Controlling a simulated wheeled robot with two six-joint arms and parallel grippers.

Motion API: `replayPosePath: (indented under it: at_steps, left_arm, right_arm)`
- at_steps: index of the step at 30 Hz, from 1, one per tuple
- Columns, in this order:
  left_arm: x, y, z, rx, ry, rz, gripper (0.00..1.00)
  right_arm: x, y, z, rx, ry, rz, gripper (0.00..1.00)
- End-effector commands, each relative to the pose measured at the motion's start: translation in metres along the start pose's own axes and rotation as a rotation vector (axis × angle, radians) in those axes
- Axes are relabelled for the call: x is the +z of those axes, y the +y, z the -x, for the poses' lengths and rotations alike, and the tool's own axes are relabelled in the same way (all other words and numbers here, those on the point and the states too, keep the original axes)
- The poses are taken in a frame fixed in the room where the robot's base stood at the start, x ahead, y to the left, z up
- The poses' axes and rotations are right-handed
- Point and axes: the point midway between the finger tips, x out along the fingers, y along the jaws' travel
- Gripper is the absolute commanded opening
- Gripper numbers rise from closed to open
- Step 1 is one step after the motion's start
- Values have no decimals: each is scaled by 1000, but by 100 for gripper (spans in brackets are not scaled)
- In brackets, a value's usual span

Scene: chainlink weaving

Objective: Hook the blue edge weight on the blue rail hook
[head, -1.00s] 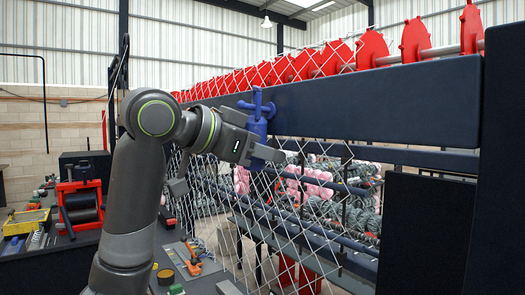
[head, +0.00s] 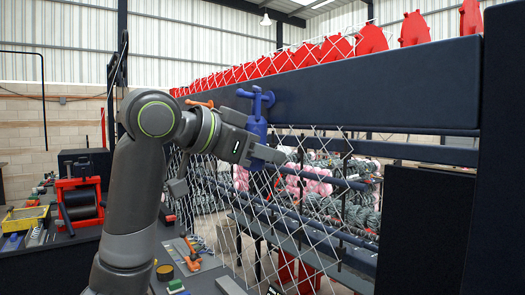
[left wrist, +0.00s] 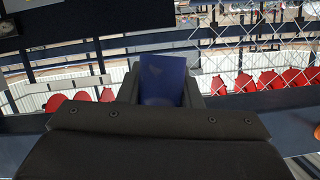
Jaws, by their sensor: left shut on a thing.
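The blue edge weight (head: 257,129) is gripped by my left gripper (head: 259,147) in front of the mesh, just below the front of the dark rail (head: 370,88). A blue hook shape with a crossbar (head: 256,97) shows directly above the weight, against the rail. The two overlap in the head view, and I cannot tell whether the weight hangs on the rail hook or only lies in line with it. In the left wrist view the blue weight (left wrist: 162,80) sits between the fingers. My right gripper is not in view.
Several red plates (head: 371,40) stand along the rail top. Wire mesh (head: 300,190) hangs below and behind my gripper. An orange piece (head: 200,103) shows near the rail's far end. A bench at left holds a red spool stand (head: 80,205) and a yellow tray (head: 25,218).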

Motion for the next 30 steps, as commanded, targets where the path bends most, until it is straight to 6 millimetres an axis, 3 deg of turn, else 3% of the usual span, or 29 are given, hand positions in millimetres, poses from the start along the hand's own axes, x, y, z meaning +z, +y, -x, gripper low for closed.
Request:
replayPosePath:
  at_steps: [4, 5, 10, 23, 30]
  left_arm:
    - [-1, 0, 0, 0, 2, -1, 0]
    - [-1, 0, 0, 0, 2, -1, 36]
    - [0, 0, 0, 0, 1, 0, 57]
    - [0, 0, 0, 0, -1, 1, 57]
    - [-20, -4, 8, -1, 0, 0, 57]
  right_arm:
    - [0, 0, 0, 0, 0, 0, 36]
    - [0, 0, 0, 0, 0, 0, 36]
    - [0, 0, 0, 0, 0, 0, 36]
    - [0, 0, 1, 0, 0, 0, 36]
    - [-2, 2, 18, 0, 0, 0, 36]
